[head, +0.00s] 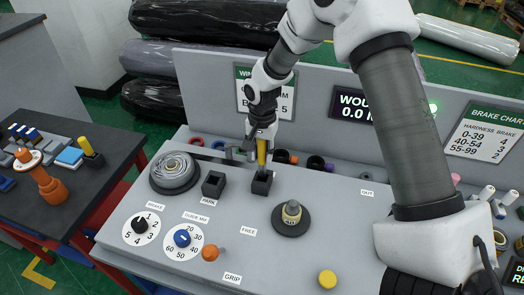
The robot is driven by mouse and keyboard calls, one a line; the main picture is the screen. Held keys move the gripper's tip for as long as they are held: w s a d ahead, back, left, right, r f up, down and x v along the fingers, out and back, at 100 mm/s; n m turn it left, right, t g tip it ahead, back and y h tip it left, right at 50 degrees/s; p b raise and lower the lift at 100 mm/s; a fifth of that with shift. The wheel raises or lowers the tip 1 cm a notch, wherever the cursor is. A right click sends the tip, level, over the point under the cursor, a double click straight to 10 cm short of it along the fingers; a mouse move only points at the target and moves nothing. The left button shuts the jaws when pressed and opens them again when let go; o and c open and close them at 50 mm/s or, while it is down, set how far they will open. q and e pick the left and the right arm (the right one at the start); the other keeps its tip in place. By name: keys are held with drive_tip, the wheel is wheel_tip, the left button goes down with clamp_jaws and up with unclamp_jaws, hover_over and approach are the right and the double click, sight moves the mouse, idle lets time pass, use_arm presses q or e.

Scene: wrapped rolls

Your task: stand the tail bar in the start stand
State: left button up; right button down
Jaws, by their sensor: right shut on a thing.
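My right gripper (262,133) points down over the grey worktop and is shut on an upright yellow bar, the tail bar (262,152). The bar's lower end meets the opening of a small black square stand (262,184); I cannot tell how deep it sits. A second black stand (213,184), open and empty, stands to its left behind a PARK label. No label reading start shows on either stand. My left gripper is not in view.
A silver coiled roll (175,172) lies left of the stands, and a dark round base with a small roll (291,213) stands to the right. Dials and an orange knob (210,253) are in front. A side table (115,145) holds a yellow-topped piece (86,147).

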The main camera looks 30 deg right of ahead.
sight(262, 164)
drive_tip(key=shift+s+a+r, duration=0.1)
drive_tip(key=shift+s+r, duration=0.05)
drive_tip(key=shift+s, duration=0.05)
drive_tip(key=shift+w, duration=0.1)
drive_tip(key=shift+p, duration=0.3)
idle(0.5)
drive_tip(key=shift+p, duration=0.45)
idle(0.4)
drive_tip(key=shift+f+b, duration=1.35)
drive_tip(key=shift+f, duration=1.2)
